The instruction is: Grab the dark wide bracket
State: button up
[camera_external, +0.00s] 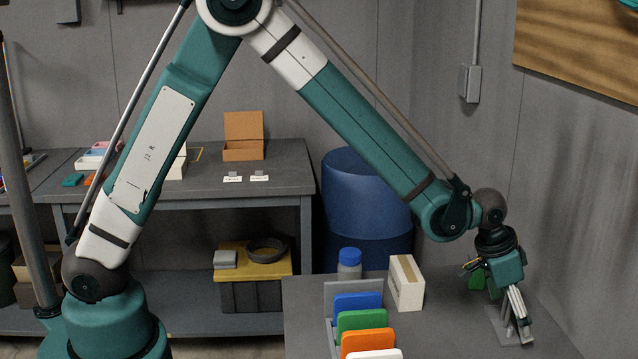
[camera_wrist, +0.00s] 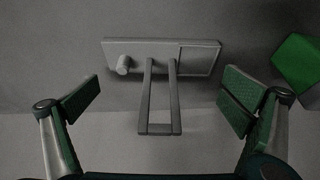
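A dark grey U-shaped bracket (camera_wrist: 160,129) shows in the middle of the wrist view, its two long bars running up to a lighter grey plate (camera_wrist: 203,58) with a short round peg (camera_wrist: 124,64). My gripper (camera_wrist: 160,99) is open and empty, with one green-padded finger on each side of the bracket and clear gaps to both. In the external view my gripper (camera_external: 516,303) points down at the right end of the near table, over a grey stand (camera_external: 500,326). The bracket cannot be told apart from the fingers and stand there.
A green piece (camera_wrist: 297,63) lies right of the plate in the wrist view. On the near table (camera_external: 450,335), a white box (camera_external: 406,283), a blue-capped bottle (camera_external: 349,263) and a rack of coloured panels (camera_external: 362,320) stand left of my gripper. The tabletop between is clear.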

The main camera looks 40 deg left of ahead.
jog(key=c, duration=1.6)
jog(key=shift+s, duration=0.1)
jog(key=shift+c, duration=0.5)
jog(key=shift+s, duration=0.1)
jog(key=shift+r, duration=0.6)
jog(key=c, duration=0.7)
jog(key=shift+o, duration=0.2)
notch_tip(320, 180, up, 9)
jog(key=p, duration=0.1)
jog(key=shift+w+p, duration=0.2)
jog(key=shift+p, duration=0.1)
jog(key=shift+f, duration=0.1)
